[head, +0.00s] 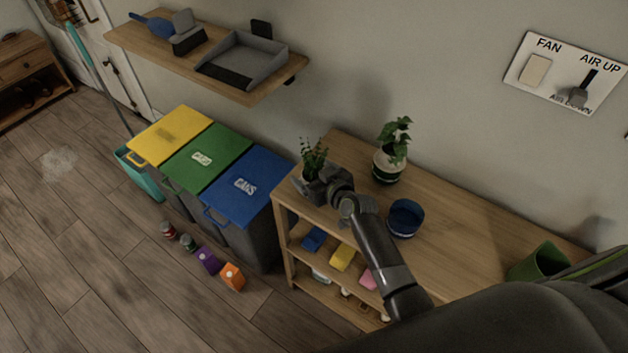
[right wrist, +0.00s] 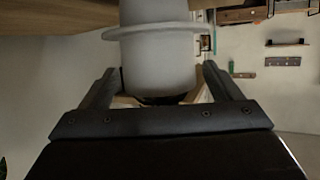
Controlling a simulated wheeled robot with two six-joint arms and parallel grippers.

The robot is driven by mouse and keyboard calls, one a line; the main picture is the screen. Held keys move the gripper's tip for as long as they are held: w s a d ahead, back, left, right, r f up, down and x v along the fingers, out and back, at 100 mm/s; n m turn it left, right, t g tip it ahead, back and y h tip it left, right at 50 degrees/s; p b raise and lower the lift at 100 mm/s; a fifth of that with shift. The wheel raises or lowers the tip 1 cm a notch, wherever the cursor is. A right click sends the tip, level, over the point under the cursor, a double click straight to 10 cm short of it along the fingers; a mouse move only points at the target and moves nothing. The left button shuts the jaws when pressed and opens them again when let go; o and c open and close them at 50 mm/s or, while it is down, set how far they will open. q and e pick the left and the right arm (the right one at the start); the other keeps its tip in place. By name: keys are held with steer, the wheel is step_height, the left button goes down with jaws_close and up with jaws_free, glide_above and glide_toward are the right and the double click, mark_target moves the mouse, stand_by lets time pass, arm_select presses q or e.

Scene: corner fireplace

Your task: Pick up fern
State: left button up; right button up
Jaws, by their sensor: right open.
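The fern (head: 314,154), a small plant with fine green leaves, stands at the left end of the wooden shelf top. Its pot is mostly hidden behind my right gripper (head: 318,188) in the head view. In the right wrist view a pale grey pot (right wrist: 158,62) with a rim fills the space between the two fingers of my right gripper (right wrist: 160,78). The fingers are open, one on each side of the pot, with gaps visible near the fingers. My left gripper is not in view.
A broader-leaved plant in a white and green pot (head: 389,167) and a blue bowl (head: 405,217) stand on the same wooden shelf unit (head: 465,215). Yellow, green and blue bins (head: 243,187) stand to the left. A wall shelf (head: 135,44) holds a dustpan. Small items lie on the floor.

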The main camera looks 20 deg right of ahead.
steer(key=c, duration=0.8)
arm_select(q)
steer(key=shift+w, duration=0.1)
arm_select(e)
steer(key=shift+c, duration=0.2)
steer(key=shift+r, duration=0.1)
